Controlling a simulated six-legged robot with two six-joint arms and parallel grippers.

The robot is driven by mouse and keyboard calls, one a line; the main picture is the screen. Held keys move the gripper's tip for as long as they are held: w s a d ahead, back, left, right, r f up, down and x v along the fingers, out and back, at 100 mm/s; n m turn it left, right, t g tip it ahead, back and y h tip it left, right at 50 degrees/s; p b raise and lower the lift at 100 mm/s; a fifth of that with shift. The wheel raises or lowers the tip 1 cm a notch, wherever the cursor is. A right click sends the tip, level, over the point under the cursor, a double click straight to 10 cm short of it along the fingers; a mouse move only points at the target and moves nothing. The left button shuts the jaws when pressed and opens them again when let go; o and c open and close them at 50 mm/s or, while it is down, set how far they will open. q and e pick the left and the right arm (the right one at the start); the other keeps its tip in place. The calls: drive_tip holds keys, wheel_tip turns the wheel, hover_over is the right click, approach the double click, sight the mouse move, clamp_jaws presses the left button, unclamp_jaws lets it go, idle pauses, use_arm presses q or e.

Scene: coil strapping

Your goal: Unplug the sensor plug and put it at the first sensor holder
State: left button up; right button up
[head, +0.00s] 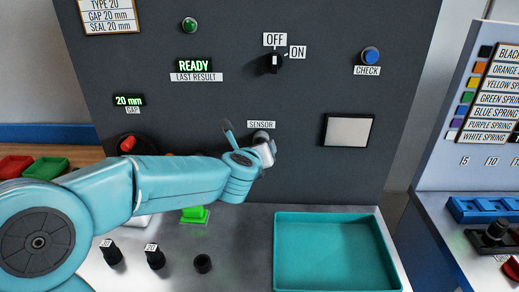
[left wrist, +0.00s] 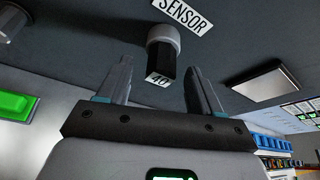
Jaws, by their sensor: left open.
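The dark sensor plug (left wrist: 160,64), marked 40, sits in a round grey socket (left wrist: 163,35) under the SENSOR label on the panel. My left gripper (left wrist: 162,75) is open, with one finger on each side of the plug in the left wrist view and visible gaps between. In the head view my left gripper (head: 250,139) is at the panel just below the SENSOR label (head: 261,125) and mostly hides the plug. On the bench, two black plugs (head: 111,253) (head: 155,257) with white number tags stand in a row with an empty-looking black holder (head: 203,263). My right gripper is not in view.
A teal tray (head: 336,216) lies empty on the bench, right of the holders. The panel carries an OFF/ON switch (head: 272,65), a blue CHECK button (head: 370,55) and a READY display (head: 194,66).

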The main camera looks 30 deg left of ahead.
use_arm(q)
drive_tip(key=shift+w+a+f, duration=0.2)
drive_tip(key=shift+w+a, duration=0.05)
drive_tip(key=shift+w, duration=0.55)
drive_tip(key=shift+w+a+f, duration=0.1)
drive_tip(key=shift+f, duration=0.05)
drive_tip(key=c, duration=1)
drive_tip(key=o, duration=0.4)
clamp_jaws()
drive_tip(key=shift+s+d, duration=0.3)
drive_tip(key=shift+s, duration=0.1)
